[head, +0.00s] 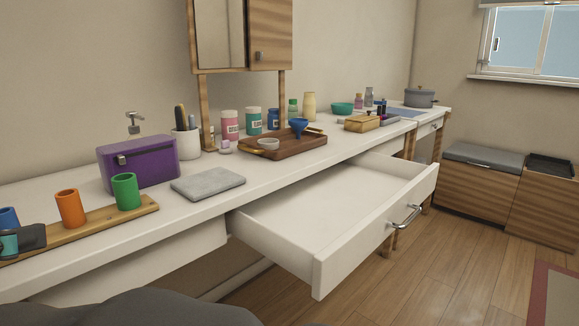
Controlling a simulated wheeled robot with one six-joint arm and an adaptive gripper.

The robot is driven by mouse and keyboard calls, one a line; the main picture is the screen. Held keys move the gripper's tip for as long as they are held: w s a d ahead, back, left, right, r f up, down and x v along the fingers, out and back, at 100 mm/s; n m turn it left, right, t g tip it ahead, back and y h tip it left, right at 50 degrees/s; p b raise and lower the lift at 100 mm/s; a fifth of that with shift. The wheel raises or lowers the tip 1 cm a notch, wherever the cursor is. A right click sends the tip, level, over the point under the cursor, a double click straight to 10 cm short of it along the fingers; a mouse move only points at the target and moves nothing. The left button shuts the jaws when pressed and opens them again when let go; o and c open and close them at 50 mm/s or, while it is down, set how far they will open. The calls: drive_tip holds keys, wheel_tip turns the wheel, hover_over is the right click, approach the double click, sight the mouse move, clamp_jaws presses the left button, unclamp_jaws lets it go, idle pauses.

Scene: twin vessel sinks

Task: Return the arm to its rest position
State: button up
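My gripper is not in view, so I cannot see whether it is open or shut or where it is. A dark grey rounded shape at the bottom left edge seems to be part of my own body. The long white counter (215,203) runs from the left front to the back right. A white drawer (330,205) under it is pulled far out, with its metal handle (405,216) facing the room. The part of its inside that shows is empty.
On the counter stand a purple box (150,165), a grey slab (208,183), a wooden board (95,222) with coloured cups and a brown tray (283,150) with a blue funnel-like piece (298,126). The open drawer juts over the floor.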

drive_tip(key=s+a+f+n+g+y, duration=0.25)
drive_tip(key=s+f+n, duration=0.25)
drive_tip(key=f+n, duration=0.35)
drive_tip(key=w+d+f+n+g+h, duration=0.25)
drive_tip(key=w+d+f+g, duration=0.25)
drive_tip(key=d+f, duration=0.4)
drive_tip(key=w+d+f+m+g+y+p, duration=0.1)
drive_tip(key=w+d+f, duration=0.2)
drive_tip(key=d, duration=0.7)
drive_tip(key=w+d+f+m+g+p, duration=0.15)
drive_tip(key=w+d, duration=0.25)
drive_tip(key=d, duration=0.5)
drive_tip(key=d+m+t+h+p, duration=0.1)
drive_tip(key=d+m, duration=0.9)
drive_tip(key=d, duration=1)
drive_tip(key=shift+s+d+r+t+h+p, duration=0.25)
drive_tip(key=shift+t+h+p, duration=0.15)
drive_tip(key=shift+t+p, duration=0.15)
